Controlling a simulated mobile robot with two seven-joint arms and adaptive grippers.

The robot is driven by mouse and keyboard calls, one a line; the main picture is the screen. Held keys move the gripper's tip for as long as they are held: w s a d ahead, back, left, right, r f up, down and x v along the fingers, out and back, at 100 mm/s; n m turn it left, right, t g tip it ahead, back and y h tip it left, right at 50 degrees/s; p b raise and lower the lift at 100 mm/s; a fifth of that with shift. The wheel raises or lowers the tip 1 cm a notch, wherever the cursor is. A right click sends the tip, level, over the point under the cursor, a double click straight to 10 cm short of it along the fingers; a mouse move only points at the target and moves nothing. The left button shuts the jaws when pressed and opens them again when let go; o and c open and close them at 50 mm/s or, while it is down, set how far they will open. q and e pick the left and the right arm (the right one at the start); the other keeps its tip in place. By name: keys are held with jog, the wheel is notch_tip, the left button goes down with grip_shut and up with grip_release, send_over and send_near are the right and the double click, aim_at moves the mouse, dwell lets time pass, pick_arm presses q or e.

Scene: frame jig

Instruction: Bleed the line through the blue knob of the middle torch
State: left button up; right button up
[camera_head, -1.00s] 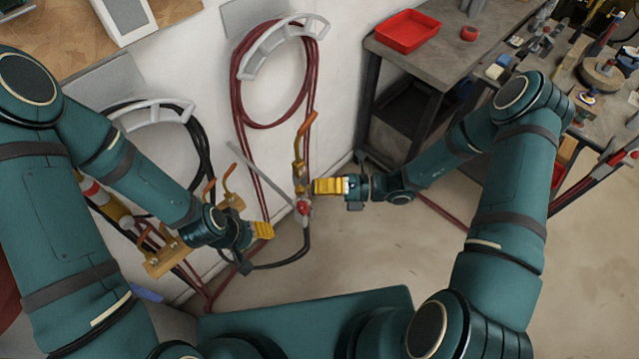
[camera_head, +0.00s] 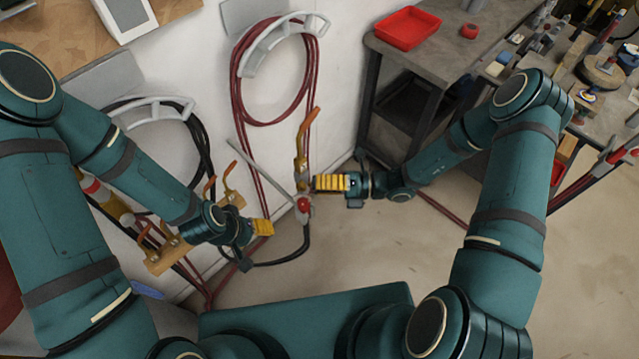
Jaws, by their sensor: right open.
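A torch with an orange-brown lever (camera_head: 304,138) stands roughly upright in front of the white wall, with a grey tube slanting up to the left and a red knob (camera_head: 303,204) at its lower end. No blue knob can be made out on it. My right gripper (camera_head: 318,183) is open, its yellow fingers pointing left, close beside the torch's right side; I cannot tell if they touch. My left gripper (camera_head: 268,228) has its yellow fingers left of and below the red knob, apart from it; its opening is unclear. Other torch parts sit on a wooden rack (camera_head: 165,262), partly hidden by my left arm.
A red hose coil (camera_head: 237,85) hangs on a white wall holder (camera_head: 280,38). A black hose (camera_head: 284,260) hangs below the torch. A grey bench (camera_head: 400,62) with a red tray (camera_head: 407,30) stands at upper right.

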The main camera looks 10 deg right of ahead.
jog(key=s+d, duration=0.2)
jog(key=d, duration=0.9)
jog(key=shift+d+r, duration=0.15)
jog(key=shift+d, duration=0.25)
jog(key=s+a+f+n+g+h+b, duration=0.25)
jog(key=s+f+n+h, duration=0.3)
jog(key=n, duration=0.55)
jog(key=s+a+f+n+g+h+b, duration=0.25)
jog(key=s+f+n+h, duration=0.35)
jog(key=n, duration=0.5)
pick_arm(q)
notch_tip(320, 180, down, 6)
jog(key=shift+s+d+b, duration=0.15)
jog(key=shift+s+b, duration=0.15)
jog(key=shift+b, duration=0.05)
pick_arm(e)
jog(key=w+a+n+t+h, duration=0.2)
jog(key=w+a+n+t, duration=0.1)
jog(key=n, duration=0.7)
jog(key=shift+w+a+f+t, duration=0.25)
jog(key=shift+w+t, duration=0.25)
jog(key=shift+w, duration=0.4)
pick_arm(q)
jog(key=shift+c, duration=1)
pick_arm(e)
jog(key=shift+c, duration=1)
jog(key=shift+a+r, duration=0.1)
